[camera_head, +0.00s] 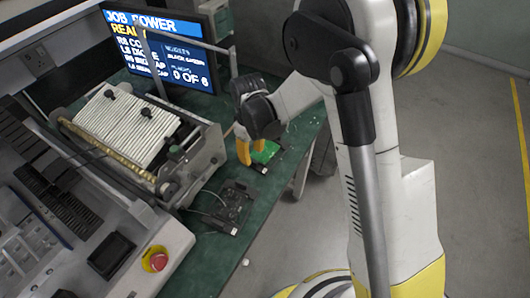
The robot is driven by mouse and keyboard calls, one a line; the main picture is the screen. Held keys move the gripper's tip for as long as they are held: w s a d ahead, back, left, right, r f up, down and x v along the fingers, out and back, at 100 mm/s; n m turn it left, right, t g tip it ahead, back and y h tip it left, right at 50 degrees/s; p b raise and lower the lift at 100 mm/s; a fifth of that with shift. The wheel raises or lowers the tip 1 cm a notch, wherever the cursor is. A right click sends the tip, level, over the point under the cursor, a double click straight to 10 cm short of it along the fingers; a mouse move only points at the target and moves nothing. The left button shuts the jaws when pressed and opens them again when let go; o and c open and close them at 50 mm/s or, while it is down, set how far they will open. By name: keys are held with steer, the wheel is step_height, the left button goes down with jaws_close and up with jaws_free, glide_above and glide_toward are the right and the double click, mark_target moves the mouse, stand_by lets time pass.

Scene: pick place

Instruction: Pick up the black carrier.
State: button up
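A flat dark item (234,205) with thin cables lies on the green bench top, below my gripper in the picture. It looks like the black carrier, but it is too small to be sure.
A machine with a ribbed white top (125,125) stands left of the bench's clear strip (205,275). A monitor (160,50) stands behind it. A control panel with a red button (157,260) is at the lower left. Open grey floor (470,160) lies to the right.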

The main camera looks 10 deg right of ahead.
mark_target(253, 160)
step_height(253, 160, down, 4)
steer(key=shift+w+f+b, duration=0.15)
steer(key=shift+f+b, duration=0.1)
steer(key=shift+b, duration=0.8)
steer(key=shift+r, duration=0.1)
jaws_close()
steer(key=shift+r, duration=0.15)
